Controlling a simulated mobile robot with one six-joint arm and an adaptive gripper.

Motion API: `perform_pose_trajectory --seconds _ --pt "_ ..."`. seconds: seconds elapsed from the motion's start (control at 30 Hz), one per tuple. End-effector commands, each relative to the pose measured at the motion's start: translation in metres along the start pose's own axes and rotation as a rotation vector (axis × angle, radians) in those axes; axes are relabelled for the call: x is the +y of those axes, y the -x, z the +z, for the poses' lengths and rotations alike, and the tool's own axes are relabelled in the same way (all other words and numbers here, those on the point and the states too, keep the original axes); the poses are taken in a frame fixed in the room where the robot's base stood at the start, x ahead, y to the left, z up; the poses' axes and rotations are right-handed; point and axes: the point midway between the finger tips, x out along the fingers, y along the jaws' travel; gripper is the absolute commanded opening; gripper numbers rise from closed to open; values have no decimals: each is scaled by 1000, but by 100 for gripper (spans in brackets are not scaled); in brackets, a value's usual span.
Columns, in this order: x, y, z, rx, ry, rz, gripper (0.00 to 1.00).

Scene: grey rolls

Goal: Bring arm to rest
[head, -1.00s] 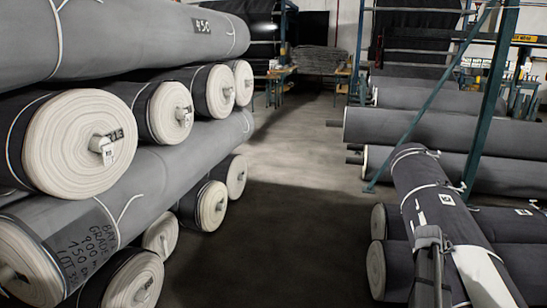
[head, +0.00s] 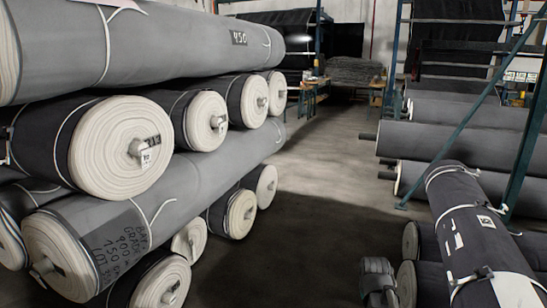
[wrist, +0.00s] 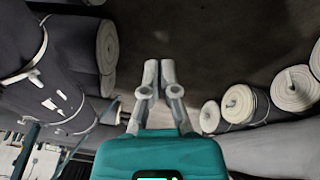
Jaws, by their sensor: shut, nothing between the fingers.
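My gripper (wrist: 159,68) shows in the wrist view with its pale grey fingers close together, shut and empty. Behind the fingers is its teal body. It hangs over the dark floor, with fabric rolls on either side and none touching the fingers. In the head view, a dark grey piece at the bottom right, in front of the low rolls, looks like part of my arm; the fingers cannot be made out there.
Stacked grey rolls (head: 180,45) fill the left. A dark roll (head: 470,225) lies across others at the right, beside a teal rack post (head: 527,150). Tables (head: 310,88) stand at the back. The floor aisle (head: 310,190) between the stacks is clear.

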Motion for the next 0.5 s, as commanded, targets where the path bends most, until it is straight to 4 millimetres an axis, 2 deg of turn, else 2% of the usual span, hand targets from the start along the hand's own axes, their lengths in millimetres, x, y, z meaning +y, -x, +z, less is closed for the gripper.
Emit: perform_pose_trajectory --seconds 0.03,0.2,0.5 --pt "-20 5 15 -31 13 -22 0" --pt "-64 16 50 -132 37 -77 0" --pt "-113 33 98 -261 78 -132 0"
